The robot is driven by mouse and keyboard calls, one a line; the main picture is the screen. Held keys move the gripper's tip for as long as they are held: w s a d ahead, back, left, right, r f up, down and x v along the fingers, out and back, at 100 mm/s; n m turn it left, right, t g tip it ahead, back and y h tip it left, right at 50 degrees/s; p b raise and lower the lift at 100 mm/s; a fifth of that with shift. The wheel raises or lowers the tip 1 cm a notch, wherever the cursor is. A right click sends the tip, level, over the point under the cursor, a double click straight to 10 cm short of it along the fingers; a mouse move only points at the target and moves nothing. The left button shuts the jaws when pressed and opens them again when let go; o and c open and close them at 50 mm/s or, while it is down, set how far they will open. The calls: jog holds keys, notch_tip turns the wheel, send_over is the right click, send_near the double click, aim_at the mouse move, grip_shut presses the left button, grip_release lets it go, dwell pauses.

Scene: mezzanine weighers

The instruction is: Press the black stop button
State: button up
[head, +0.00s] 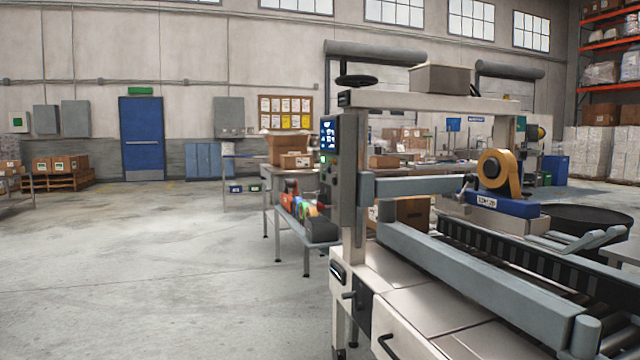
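A grey control box (345,185) is fixed to the near left post of the taping machine (460,290), right of the picture's middle. It has a lit blue screen (328,134) at the top and a small green button (323,159) below it. Small dark controls sit under and beside the green one; they are too small to tell which is the black stop button. The panel faces left and is seen at a slant. My gripper is not in view.
Open concrete floor (150,270) lies left of the machine. A small table (305,232) with coloured tape rolls stands just behind the box. A drawer handle (388,347) and a crank (349,295) stick out from the machine's near side.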

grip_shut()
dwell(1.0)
